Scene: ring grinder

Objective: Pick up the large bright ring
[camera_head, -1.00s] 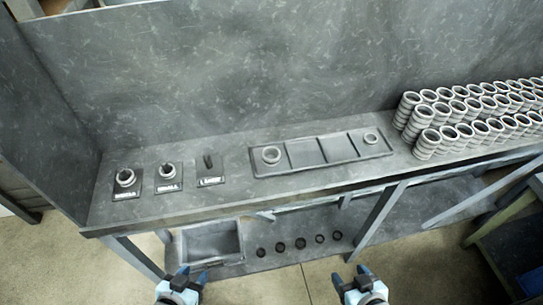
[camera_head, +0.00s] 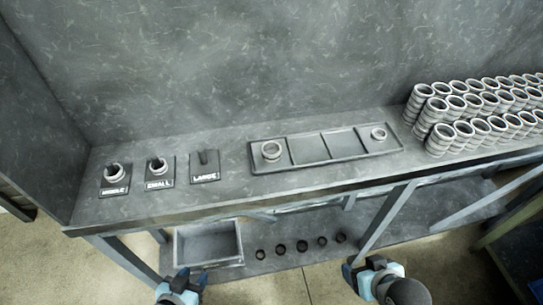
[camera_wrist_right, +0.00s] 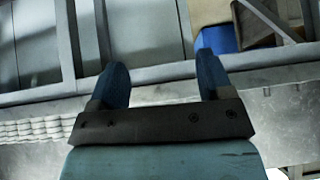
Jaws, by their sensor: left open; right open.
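A shallow grey tray (camera_head: 325,163) on the workbench has several compartments. A bright ring (camera_head: 271,151) lies in its left end compartment and looks larger than the bright ring (camera_head: 378,134) in its right end compartment. My left gripper (camera_head: 192,273) is open and empty at the bottom of the head view, in front of the bench. My right gripper (camera_head: 362,267) is open and empty further right, also apart from the bench and the rings. In the right wrist view its two blue fingers (camera_wrist_right: 162,75) are spread with nothing between them.
Stacked bright rings (camera_head: 475,115) fill the bench's right end. The post marked LARGE (camera_head: 204,164) is bare; rings sit at the MIDDLE (camera_head: 114,177) and SMALL (camera_head: 159,170) posts. The lower shelf holds a grey bin (camera_head: 208,243) and several dark rings (camera_head: 302,246).

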